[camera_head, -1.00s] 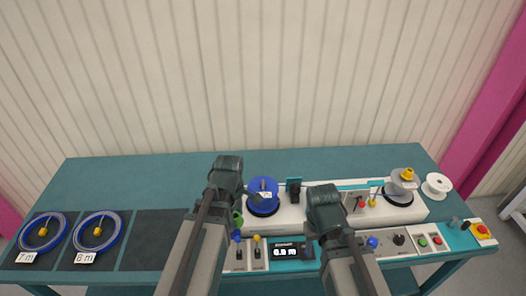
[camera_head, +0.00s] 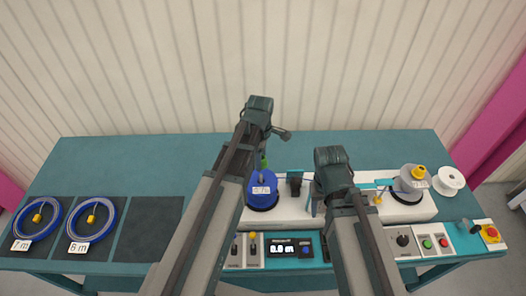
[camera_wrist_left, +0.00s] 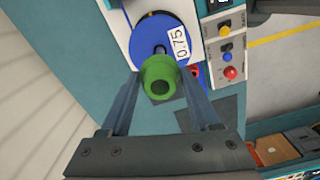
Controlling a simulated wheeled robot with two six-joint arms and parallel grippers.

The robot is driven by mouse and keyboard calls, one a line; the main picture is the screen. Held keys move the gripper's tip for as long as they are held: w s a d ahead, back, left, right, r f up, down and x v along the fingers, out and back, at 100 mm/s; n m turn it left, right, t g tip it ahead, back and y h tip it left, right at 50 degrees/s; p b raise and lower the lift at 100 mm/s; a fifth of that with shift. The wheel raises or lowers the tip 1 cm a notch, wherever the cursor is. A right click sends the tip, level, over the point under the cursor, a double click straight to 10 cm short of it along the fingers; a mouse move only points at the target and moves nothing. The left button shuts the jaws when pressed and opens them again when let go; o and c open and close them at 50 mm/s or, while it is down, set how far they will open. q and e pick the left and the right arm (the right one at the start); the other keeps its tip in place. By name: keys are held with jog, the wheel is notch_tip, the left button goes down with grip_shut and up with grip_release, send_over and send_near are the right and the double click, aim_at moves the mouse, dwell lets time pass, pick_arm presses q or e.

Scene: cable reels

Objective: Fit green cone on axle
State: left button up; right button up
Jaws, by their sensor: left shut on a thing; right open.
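The green cone (camera_wrist_left: 160,77) is between the fingertips of my left gripper (camera_wrist_left: 162,92), which is shut on it. In the head view the cone (camera_head: 263,162) shows as a small green patch below my left gripper (camera_head: 264,153), just behind the axle (camera_head: 262,178). The axle is a short grey post at the middle of the blue reel (camera_head: 258,194), marked 0.75. In the left wrist view the cone overlaps the near edge of the blue reel (camera_wrist_left: 147,41), apart from its centre. My right gripper (camera_head: 317,200) is open, its fingers partly hidden by its arm.
The white machine (camera_head: 290,216) carries a grey reel with a yellow cone (camera_head: 418,172) at its right. A white spool (camera_head: 450,180) stands beside it. Two blue cable coils (camera_head: 38,218) (camera_head: 93,218) lie at left; a dark mat (camera_head: 148,228) is bare.

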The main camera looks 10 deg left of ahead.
aim_at(261, 175)
pick_arm(q)
jog(key=shift+f, duration=0.1)
jog(key=shift+f+b, duration=2.1)
jog(key=shift+b, duration=0.1)
jog(key=shift+f+b, duration=0.4)
jog(key=shift+f+b, duration=0.35)
jog(key=shift+f+b, duration=0.3)
jog(key=shift+f+b, duration=0.7)
jog(key=shift+f+b, duration=0.3)
jog(key=shift+f, duration=0.05)
jog(key=shift+f, duration=0.2)
